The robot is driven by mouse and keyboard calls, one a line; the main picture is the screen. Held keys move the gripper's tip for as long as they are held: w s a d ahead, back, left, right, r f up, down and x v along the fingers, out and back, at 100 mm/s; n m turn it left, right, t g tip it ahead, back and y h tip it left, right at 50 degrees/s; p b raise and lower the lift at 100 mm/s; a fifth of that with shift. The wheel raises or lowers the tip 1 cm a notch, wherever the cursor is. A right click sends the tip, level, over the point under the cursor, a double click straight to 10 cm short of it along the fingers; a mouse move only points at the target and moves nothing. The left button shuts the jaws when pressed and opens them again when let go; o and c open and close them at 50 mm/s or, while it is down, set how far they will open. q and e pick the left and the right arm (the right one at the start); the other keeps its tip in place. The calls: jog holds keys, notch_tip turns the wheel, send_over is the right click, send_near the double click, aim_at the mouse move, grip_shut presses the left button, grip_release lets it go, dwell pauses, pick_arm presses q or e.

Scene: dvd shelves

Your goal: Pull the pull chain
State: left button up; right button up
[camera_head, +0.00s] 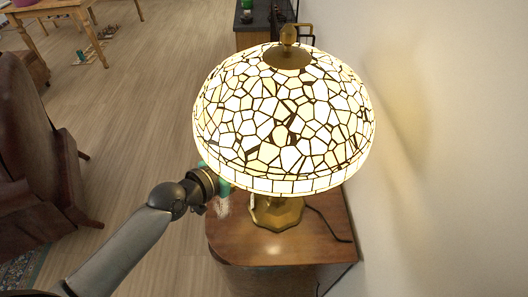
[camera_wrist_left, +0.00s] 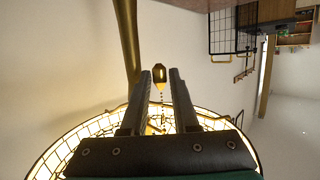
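The lit stained-glass lamp (camera_head: 284,120) stands on a wooden cabinet, its shade hiding the pull chain in the head view. In the left wrist view, which looks upside down, the brass pull-chain knob (camera_wrist_left: 160,75) hangs on a thin beaded chain (camera_wrist_left: 163,102) from the shade (camera_wrist_left: 100,122). My left gripper (camera_wrist_left: 160,73) is open, with the knob showing between its fingertips and a gap on each side. I cannot tell whether the knob is level with the tips in depth. In the head view my left wrist is beside the shade's lower left rim, with the fingers hidden. My right gripper is not in view.
The brass lamp post (camera_wrist_left: 130,45) stands close to the left finger in the wrist view. The cabinet top (camera_head: 320,235) is mostly clear, with a dark cord. A white wall (camera_head: 450,150) is at right. A brown leather armchair (camera_head: 35,150) is at left, with open wooden floor between.

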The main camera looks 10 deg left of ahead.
pick_arm(q)
jog(key=x, duration=0.4)
jog(key=shift+w+d, duration=0.1)
grip_shut()
dwell(0.3)
